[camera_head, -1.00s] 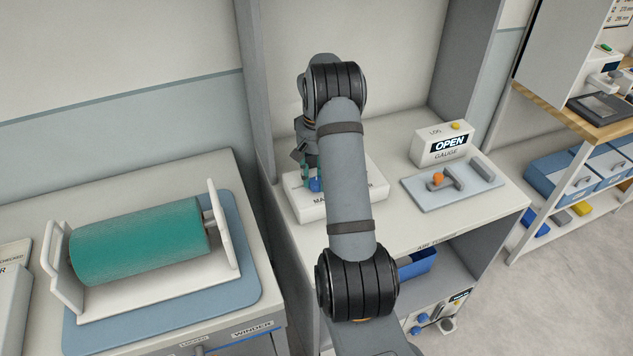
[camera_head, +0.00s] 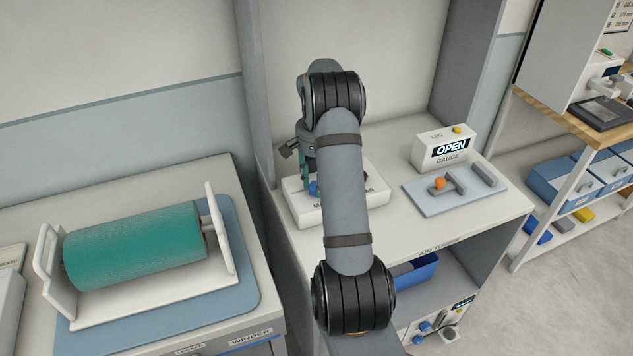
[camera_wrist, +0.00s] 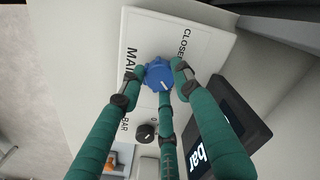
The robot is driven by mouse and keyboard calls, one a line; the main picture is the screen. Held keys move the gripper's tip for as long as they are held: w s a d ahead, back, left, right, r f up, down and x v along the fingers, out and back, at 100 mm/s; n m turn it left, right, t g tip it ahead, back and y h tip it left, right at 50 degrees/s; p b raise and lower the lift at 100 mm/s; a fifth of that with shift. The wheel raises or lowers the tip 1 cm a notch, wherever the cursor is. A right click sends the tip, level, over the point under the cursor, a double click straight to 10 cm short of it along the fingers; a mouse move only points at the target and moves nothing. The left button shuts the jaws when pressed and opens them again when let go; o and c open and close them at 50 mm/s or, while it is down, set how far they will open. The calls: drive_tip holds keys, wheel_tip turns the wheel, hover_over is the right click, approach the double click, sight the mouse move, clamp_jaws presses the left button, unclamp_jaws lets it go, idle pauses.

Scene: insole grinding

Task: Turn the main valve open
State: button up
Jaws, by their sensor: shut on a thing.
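The main valve is a blue knob (camera_wrist: 159,77) on a white block (camera_wrist: 137,28) marked "MAIN" and "CLOSED". In the wrist view a white mark on the knob points toward the lower right. My gripper (camera_wrist: 160,78) has green fingers shut around the knob. In the head view the white block (camera_head: 378,207) sits on the cabinet's worktop, and only a bit of the blue knob (camera_head: 314,188) shows beside my arm. My arm hides much of the block and its lettering.
A winder with a teal roll (camera_head: 135,247) is at left. A dark display (camera_wrist: 232,135) and a small black knob (camera_wrist: 145,131) show in the wrist view.

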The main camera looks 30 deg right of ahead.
drive_tip(key=o, duration=1.1)
drive_tip(key=shift+o, duration=0.2)
wheel_tip(320, 180, up, 12)
idle(0.3)
wheel_tip(320, 180, down, 11)
drive_tip(key=shift+f, duration=0.5)
